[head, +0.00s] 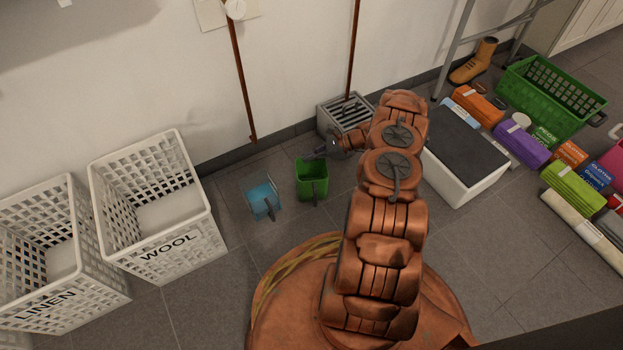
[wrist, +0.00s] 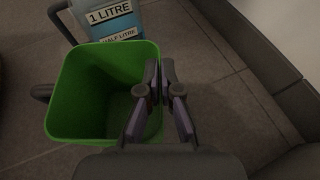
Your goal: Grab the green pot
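The green pot (head: 312,181) is a small open square container with a dark handle on its front side. It is upright at floor level beside a blue jug; I cannot tell whether it is slightly raised. In the wrist view the green pot (wrist: 88,95) fills the left half, empty inside. My gripper (wrist: 161,82) has its fingertips drawn close together at the pot's right wall, one finger inside the rim and one outside, pinching that wall. In the head view my gripper (head: 316,155) reaches the pot's back rim from the upper right.
The blue jug (head: 262,199) stands close on the left; in the wrist view its labels (wrist: 110,16) show. White baskets (head: 158,207) are further left. A grey slatted box (head: 346,114) stands by the wall. A white box with dark lid (head: 466,165) is at right. Floor in front is clear.

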